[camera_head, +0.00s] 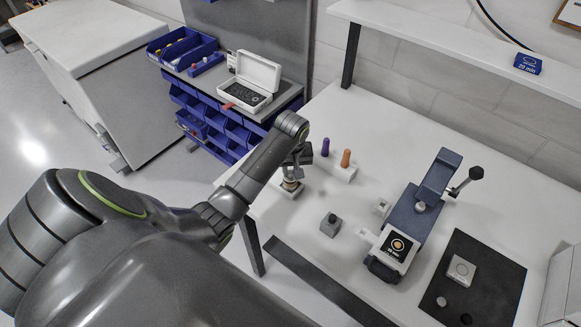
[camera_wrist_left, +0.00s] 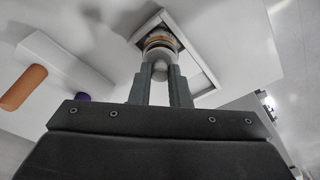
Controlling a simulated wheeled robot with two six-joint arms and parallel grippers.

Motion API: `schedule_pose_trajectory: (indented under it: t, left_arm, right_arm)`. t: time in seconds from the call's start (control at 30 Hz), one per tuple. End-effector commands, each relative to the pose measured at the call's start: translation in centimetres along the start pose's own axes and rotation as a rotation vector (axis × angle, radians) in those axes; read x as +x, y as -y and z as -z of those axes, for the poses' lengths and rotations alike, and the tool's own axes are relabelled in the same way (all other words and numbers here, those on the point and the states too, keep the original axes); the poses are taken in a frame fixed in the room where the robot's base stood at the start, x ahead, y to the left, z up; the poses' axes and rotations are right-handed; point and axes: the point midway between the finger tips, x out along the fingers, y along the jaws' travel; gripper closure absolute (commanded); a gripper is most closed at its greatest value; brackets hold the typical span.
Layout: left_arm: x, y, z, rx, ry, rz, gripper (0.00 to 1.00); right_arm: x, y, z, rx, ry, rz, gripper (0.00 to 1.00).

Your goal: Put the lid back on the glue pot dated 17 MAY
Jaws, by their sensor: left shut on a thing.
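My left gripper (camera_head: 291,172) points down over a small pot (camera_head: 290,186) on the table's left side. In the left wrist view, the left gripper (camera_wrist_left: 160,82) is shut on the round pale knob of a lid (camera_wrist_left: 160,54). The lid is right at the pot's mouth; I cannot tell if it is fully seated. An amber band (camera_wrist_left: 160,36) of the pot shows beyond it. The pot stands in a white square tray (camera_wrist_left: 203,76). No date is readable on the pot. My right gripper is not in view.
A white block holds a purple peg (camera_head: 325,147) and an orange peg (camera_head: 346,158). A grey knobbed block (camera_head: 330,225) stands in front. A blue fixture (camera_head: 408,228) with a lever and a "20 min" label stands right, beside a dark mat (camera_head: 490,283). An open white case (camera_head: 250,80) is behind.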

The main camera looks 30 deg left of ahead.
Motion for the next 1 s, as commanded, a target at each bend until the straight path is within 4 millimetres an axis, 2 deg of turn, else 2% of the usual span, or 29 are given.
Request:
schedule_pose_trajectory:
  t: [1.0]
  left_arm:
    - [-0.11, 0.00, 0.01, 0.000, -0.001, 0.000, 1.00]
  right_arm:
    - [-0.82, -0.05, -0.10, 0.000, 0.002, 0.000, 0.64]
